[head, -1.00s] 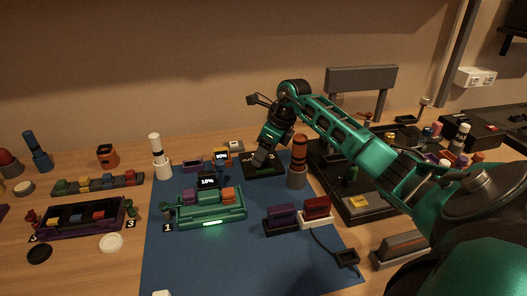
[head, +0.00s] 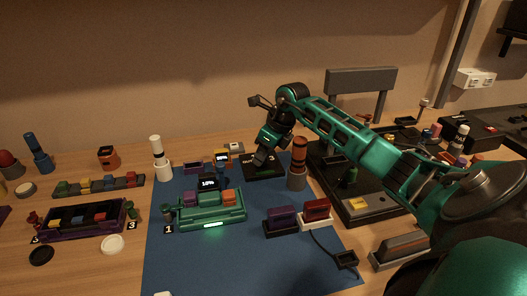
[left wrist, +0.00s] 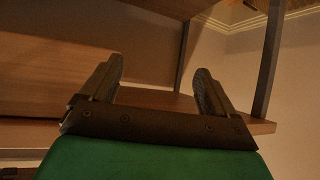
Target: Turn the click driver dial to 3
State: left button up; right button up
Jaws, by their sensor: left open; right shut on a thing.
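My right gripper (head: 261,157) reaches down over a low black device (head: 264,174) at the back of the blue mat (head: 200,262). It is shut on a small part at the top of that device, most likely the click driver dial. The fingers hide this part, and I cannot read its setting. My left gripper (left wrist: 160,72) shows only in the left wrist view, open and empty, with wooden boards beyond it.
A grey and brown cylinder (head: 298,165) stands close to the right of the gripper. The mat's front is mostly clear.

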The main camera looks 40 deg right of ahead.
jog(key=m+h+p, duration=0.1)
jog(key=m, duration=0.2)
jog(key=shift+r, duration=0.1)
jog(key=shift+a+m+h+p, duration=0.15)
jog(key=shift+m+h+p, duration=0.55)
jog(key=shift+m, duration=1.1)
jog(key=o, duration=1.1)
jog(key=shift+c, duration=0.2)
jog(key=v, duration=1.2)
jog(key=shift+s+r, duration=0.25)
jog(key=shift+r, duration=0.05)
jog(key=shift+a+f, duration=0.1)
jog(key=shift+a, duration=0.15)
